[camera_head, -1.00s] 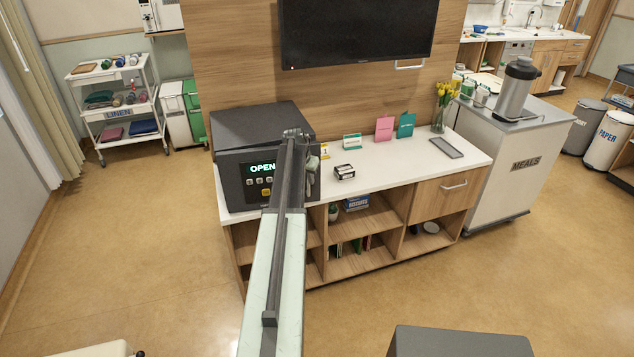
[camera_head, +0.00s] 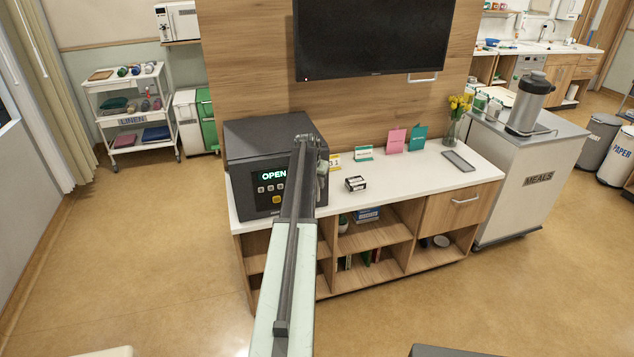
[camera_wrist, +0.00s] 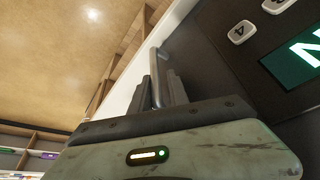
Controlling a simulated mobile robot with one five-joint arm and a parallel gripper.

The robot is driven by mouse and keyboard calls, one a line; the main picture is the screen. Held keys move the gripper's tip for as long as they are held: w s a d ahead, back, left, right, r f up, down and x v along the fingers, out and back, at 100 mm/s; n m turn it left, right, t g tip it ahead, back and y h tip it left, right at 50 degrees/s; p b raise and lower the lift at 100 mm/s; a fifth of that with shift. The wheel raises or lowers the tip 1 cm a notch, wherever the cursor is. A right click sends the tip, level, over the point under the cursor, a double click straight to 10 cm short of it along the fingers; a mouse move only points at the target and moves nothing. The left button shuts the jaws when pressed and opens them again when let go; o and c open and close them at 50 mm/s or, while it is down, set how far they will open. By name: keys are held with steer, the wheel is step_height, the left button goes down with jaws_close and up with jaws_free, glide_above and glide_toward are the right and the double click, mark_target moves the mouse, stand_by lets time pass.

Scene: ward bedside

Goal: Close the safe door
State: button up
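The safe (camera_head: 262,135) is a dark grey box on the left end of the white counter. My gripper (camera_head: 318,165) is at the door's right side. In the wrist view, a metal bar handle (camera_wrist: 156,62) stands between the two close-set dark fingers of my gripper (camera_wrist: 164,90), which appear shut on it. Part of the door's keypad (camera_wrist: 262,22) shows there too.
The counter (camera_head: 405,183) carries a small box (camera_head: 355,184), cards, a flower vase (camera_head: 452,128) and a tablet (camera_head: 458,161) to the right. Open shelves are below. A meals cart (camera_head: 530,185) stands at the right. The floor at left is clear.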

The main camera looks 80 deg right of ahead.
steer(key=p+v, duration=0.6)
steer(key=v, duration=0.1)
steer(key=shift+r+p, duration=0.35)
steer(key=shift+p, duration=0.05)
steer(key=shift+a, duration=0.15)
steer(key=w+a+n+t, duration=0.1)
steer(key=w+a+n, duration=0.1)
steer(key=w+a, duration=0.75)
steer(key=w+a+n, duration=0.2)
steer(key=w+a, duration=0.4)
steer(key=w, duration=0.6)
steer(key=w+a+f+n+y, duration=0.1)
steer(key=w+a+n, duration=0.2)
steer(key=w+a, duration=0.7)
steer(key=w+a+n+y, duration=0.1)
steer(key=w+a+n, duration=0.35)
steer(key=a, duration=0.95)
steer(key=w+a+n+y, duration=0.1)
steer(key=w+a, duration=0.2)
steer(key=a, duration=0.8)
steer(key=w+a+n, duration=0.2)
steer(key=w+a, duration=0.2)
steer(key=a, duration=0.7)
steer(key=s+a+n, duration=0.2)
steer(key=a, duration=1)
steer(key=s+a+n+y, duration=0.1)
steer(key=s+a+n, duration=0.2)
steer(key=a, duration=1)
steer(key=shift+a+f, duration=0.25)
steer(key=shift+f, duration=0.15)
